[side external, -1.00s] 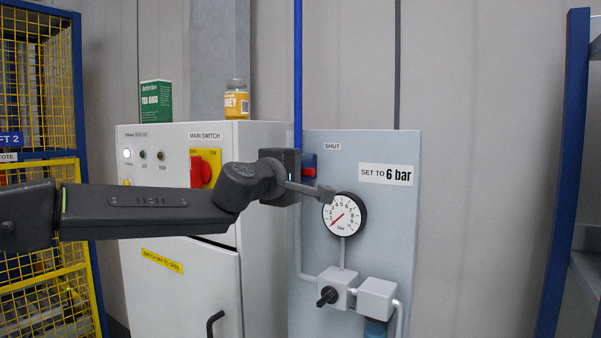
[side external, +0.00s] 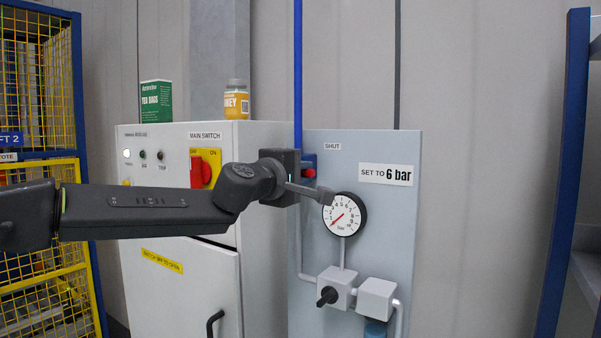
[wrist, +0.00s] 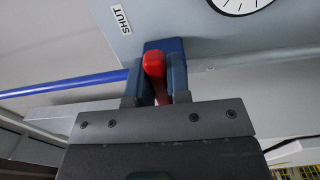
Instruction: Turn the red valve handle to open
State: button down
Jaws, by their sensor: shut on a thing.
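The red valve handle (wrist: 154,66) is between the two fingers of my gripper (wrist: 156,88) in the wrist view, and the gripper is shut on it. The handle sits on a blue valve body (wrist: 172,46) under the SHUT label (wrist: 122,20). In the side view a small part of the red handle (side external: 309,173) shows at the blue valve, just behind my gripper (side external: 323,194). My gripper and wrist hide most of the valve there. The exact angle of the handle is hard to tell.
A pressure gauge (side external: 345,214) is close to the right of my gripper, its needle pointing lower left. A black knob (side external: 327,296) is below. A cabinet with a red main switch (side external: 205,168) stands at the left.

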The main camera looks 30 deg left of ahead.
jog(key=a+f+m, duration=0.4)
jog(key=m, duration=1.3)
jog(key=shift+a+f+m, duration=0.2)
jog(key=shift+a+m, duration=0.05)
jog(key=shift+m, duration=0.15)
dwell(0.5)
jog(key=c, duration=1.1)
grip_release()
jog(key=s, duration=1.4)
